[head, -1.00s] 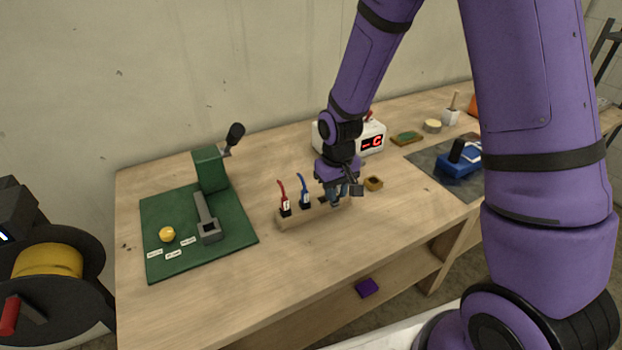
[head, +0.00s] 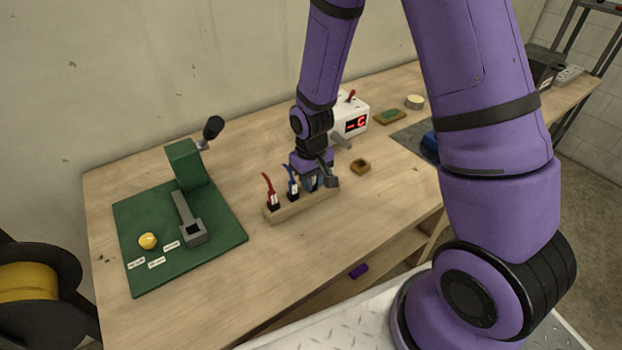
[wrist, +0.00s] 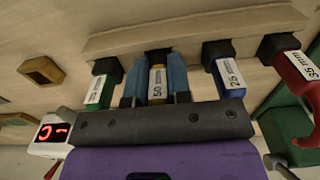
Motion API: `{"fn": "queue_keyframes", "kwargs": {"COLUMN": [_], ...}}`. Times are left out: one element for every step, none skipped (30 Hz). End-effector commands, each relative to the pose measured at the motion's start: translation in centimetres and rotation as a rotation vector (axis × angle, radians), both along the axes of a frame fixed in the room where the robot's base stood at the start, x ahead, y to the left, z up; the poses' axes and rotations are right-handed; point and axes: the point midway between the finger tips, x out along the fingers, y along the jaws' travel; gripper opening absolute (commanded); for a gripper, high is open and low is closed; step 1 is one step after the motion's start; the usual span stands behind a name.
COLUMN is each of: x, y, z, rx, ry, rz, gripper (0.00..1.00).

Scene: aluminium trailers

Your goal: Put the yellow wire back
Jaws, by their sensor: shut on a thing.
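My gripper (wrist: 156,86) is shut, its two blue fingers on either side of the yellow wire (wrist: 158,79), labelled 50 mm. The wire's black end meets the wooden rack (wrist: 200,35); I cannot tell whether it is fully seated. In the head view, my gripper (head: 314,184) is low over the right part of the rack (head: 277,213) and hides the yellow wire. In the wrist view, a green-ended wire (wrist: 97,90) is left of it; a blue wire (wrist: 232,77) and a red wire (wrist: 298,70) stand to the right.
The green board (head: 215,245) with its lever press and a yellow ball (head: 147,241) is left of the rack. A white box with a red display (head: 356,124) stands behind. A small wooden block (head: 361,166) is to the right. Bare tabletop lies in front of the rack.

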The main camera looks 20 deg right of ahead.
Motion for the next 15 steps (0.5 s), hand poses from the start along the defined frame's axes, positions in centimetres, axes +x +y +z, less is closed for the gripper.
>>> {"fn": "queue_keyframes", "kwargs": {"x": [-0.01,0.00,0.01,0.01,0.01,0.00,0.00,0.00,0.00,0.00,0.00,0.00,0.01,0.01,0.01], "y": [0.00,0.00,0.00,0.00,0.00,0.00,0.00,0.00,0.00,0.00,0.00,0.00,0.00,0.00,0.00], "z": [-0.17,-0.15,-0.13,-0.13,-0.13,-0.12,-0.12,-0.12,-0.12,-0.12,-0.12,-0.10,-0.07,0.00,0.16], "rx": [0.000,0.000,0.000,0.000,0.000,0.000,0.000,0.000,0.000,0.000,0.000,0.000,0.000,0.000,0.000], "ry": [0.001,0.000,0.000,0.000,0.000,0.000,0.000,0.000,0.000,0.000,0.000,0.000,0.000,0.000,0.000], "rz": [0.000,0.000,0.000,0.000,0.000,0.000,0.000,0.000,0.000,0.000,0.000,0.000,0.000,0.000,0.000], "gripper": [0.00,0.23,0.32,0.39,0.44,0.44,0.44,0.44,0.44,0.44,0.44,0.44,0.44,0.44,0.44]}}
